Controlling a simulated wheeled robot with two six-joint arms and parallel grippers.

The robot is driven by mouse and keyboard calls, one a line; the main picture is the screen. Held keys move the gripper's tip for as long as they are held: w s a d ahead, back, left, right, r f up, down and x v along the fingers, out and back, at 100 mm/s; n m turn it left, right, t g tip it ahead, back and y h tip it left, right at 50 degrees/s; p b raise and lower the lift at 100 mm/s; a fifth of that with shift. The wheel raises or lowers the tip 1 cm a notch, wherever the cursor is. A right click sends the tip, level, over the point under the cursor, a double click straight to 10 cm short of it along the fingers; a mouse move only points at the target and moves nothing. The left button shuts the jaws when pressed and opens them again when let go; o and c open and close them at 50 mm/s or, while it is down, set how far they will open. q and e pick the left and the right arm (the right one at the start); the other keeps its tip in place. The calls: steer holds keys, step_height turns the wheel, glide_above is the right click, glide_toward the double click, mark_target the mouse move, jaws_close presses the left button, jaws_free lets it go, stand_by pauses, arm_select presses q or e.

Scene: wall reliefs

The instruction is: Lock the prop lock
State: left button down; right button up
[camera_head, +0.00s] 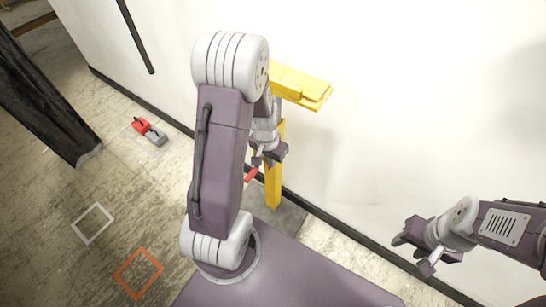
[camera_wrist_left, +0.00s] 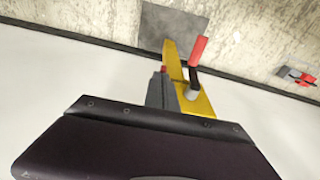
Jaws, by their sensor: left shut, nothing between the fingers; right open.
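A yellow stand (camera_head: 274,190) with a flat yellow top (camera_head: 302,88) stands against the white wall. It also shows in the left wrist view (camera_wrist_left: 204,104). A red handle (camera_wrist_left: 198,50) on a dark lever sits at the stand, with a pale rounded part at the lever's base; its red end (camera_head: 251,174) shows low beside the post in the head view. Whether this is locked I cannot tell. My left gripper (camera_head: 270,158) is shut and empty in front of the post, beside the lever; contact is unclear. My right gripper (camera_head: 418,252) is open and empty, far to the right.
A red and grey object (camera_head: 149,131) lies on the floor to the left. Orange (camera_head: 139,273) and white (camera_head: 93,223) square outlines mark the floor. A dark post (camera_head: 45,105) stands at far left. My left arm covers part of the stand.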

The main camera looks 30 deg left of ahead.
arm_select(q)
steer(key=shift+s+f, duration=0.3)
steer(key=shift+f, duration=0.05)
steer(key=shift+d+r, duration=0.1)
steer(key=shift+r+p, duration=0.7)
steer(key=shift+p, duration=0.1)
steer(key=shift+w+r+p, duration=0.15)
steer(key=shift+r+p, duration=0.15)
steer(key=shift+r, duration=0.1)
steer(key=r+p, duration=0.4)
steer(key=p, duration=0.1)
steer(key=shift+w+r, duration=0.25)
steer(key=shift+r, duration=0.1)
steer(key=s+r+p, duration=0.2)
steer(key=s+r, duration=0.1)
steer(key=r, duration=0.5)
steer(key=s+r+p, duration=0.2)
steer(key=s+r, duration=0.1)
steer(key=r, duration=0.6)
steer(key=shift+s+a+r, duration=0.2)
steer(key=shift+s+a, duration=0.05)
